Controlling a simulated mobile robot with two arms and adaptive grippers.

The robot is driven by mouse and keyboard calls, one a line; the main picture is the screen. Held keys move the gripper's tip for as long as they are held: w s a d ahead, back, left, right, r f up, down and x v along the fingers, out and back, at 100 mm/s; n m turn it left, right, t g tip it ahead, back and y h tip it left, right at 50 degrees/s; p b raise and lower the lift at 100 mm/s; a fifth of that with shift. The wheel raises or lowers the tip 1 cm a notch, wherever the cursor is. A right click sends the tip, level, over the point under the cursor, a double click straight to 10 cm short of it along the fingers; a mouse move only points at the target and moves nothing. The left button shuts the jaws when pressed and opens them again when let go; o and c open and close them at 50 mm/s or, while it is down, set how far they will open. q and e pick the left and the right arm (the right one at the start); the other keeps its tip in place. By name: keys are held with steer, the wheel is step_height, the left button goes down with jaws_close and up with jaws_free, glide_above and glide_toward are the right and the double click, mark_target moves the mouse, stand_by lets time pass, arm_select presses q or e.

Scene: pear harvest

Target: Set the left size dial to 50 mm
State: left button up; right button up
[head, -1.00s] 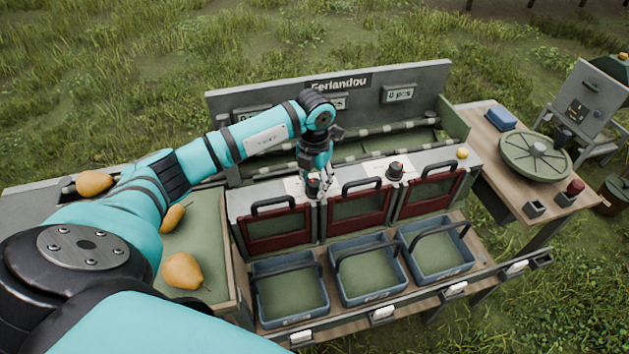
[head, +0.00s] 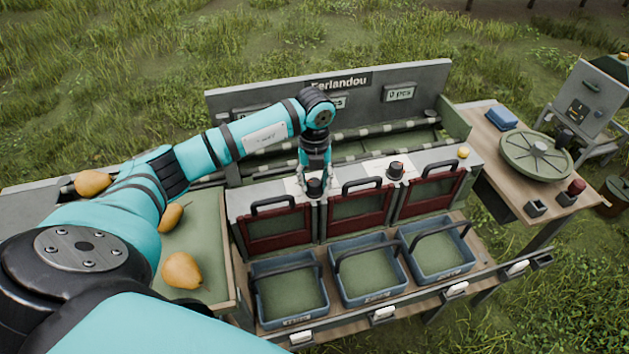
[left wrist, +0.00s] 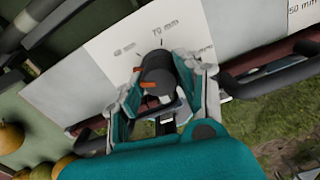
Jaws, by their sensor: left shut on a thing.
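The left size dial (head: 315,187) is a black knob on a white scale plate on top of the sorting bench. In the left wrist view, the dial (left wrist: 157,75) shows orange marks. The plate behind it reads 60 mm and 70 mm, with another label partly unreadable at the right. My left gripper (head: 314,181) points down over the dial, with its fingers shut on opposite sides of it. The gripper (left wrist: 165,92) also shows in the left wrist view. Which value the dial points to is hard to tell. My right gripper is out of view.
A second dial (head: 395,171) stands to the right, with a yellow knob (head: 463,153) beyond it. Black handles of red-framed gates (head: 277,232) rise just in front of the left dial. Blue baskets (head: 289,318) stand below. Pears (head: 183,271) lie in the left tray.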

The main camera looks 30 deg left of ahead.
mark_target(314, 182)
arm_select(q)
steer(key=n, duration=0.4)
steer(key=shift+w+r+n, duration=0.1)
steer(key=shift+n, duration=0.3)
stand_by(0.4)
steer(key=o, duration=1.1)
steer(key=shift+o, duration=0.2)
step_height(314, 182, up, 12)
